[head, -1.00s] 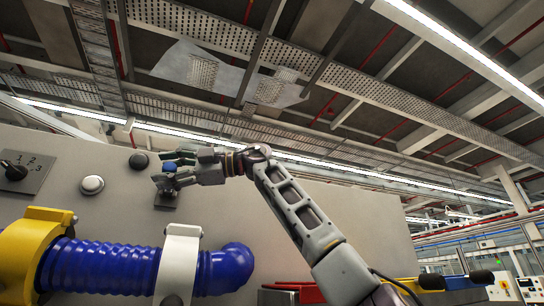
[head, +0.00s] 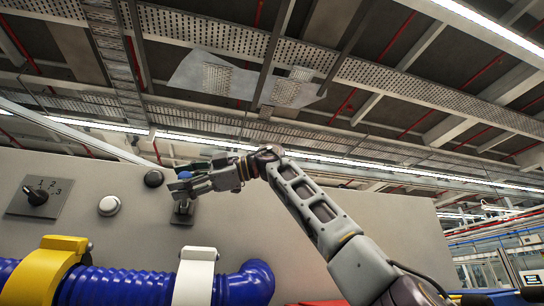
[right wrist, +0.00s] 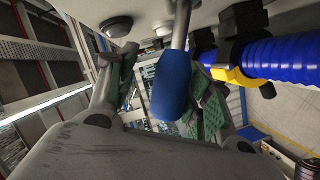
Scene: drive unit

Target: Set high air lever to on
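The lever has a blue handle (right wrist: 172,85) on a metal shaft in the right wrist view. Its small dark base plate (head: 183,214) is on the grey panel in the head view, with a bit of the blue handle (head: 184,175) showing among my fingers. My right gripper (head: 181,180) is at the lever. In the right wrist view its green-padded fingers (right wrist: 163,92) stand on either side of the handle, with a clear gap on the left side. The right finger is close to the handle; contact cannot be told. The lever's on and off marks are not visible. My left gripper is out of view.
The grey panel (head: 330,215) also carries a 1-2-3 rotary switch (head: 37,196), a white button (head: 109,206) and a black button (head: 153,178). Below run a thick blue hose (head: 130,286), a yellow clamp (head: 45,272) and a white clamp (head: 196,277).

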